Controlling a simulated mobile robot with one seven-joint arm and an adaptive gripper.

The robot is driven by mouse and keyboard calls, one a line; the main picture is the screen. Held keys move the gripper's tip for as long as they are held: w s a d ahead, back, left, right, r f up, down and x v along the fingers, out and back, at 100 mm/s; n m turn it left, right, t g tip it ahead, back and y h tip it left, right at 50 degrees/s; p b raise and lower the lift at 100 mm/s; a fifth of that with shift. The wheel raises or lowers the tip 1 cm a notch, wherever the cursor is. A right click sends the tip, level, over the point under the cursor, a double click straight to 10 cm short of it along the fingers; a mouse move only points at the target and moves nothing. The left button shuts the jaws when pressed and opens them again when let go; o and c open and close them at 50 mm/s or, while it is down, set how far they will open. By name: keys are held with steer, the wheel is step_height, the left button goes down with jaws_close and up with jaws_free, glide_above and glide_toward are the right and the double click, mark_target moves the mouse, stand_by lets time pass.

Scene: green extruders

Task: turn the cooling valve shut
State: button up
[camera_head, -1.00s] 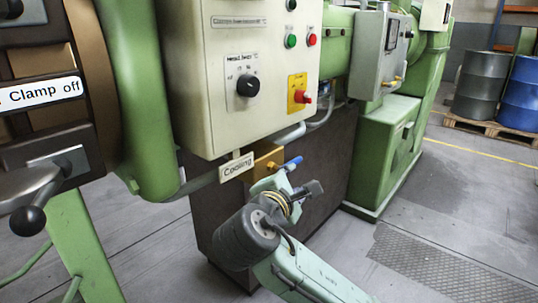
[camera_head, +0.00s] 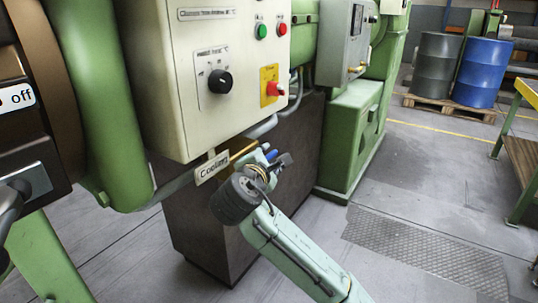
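The cooling valve shows as a small blue handle (camera_head: 270,155) beside a brass pipe (camera_head: 244,150), below the control box and right of the white "Cooling" sign (camera_head: 212,167). My gripper (camera_head: 286,160) is a small dark shape at the end of my pale green arm, right at the blue handle in the picture. The arm's wrist covers part of the valve. I cannot tell whether the gripper touches the handle, or whether its fingers are open or shut.
The cream control box (camera_head: 205,75) with knobs and buttons hangs just above the valve. A brown machine base (camera_head: 220,225) stands behind my arm. Grey floor (camera_head: 420,205) is open to the right. A green bench (camera_head: 520,150) stands at the right edge.

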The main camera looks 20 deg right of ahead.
steer(key=shift+w+d+f, duration=0.1)
steer(key=shift+w+d, duration=0.15)
steer(key=shift+w, duration=0.15)
jaws_close()
stand_by(0.7)
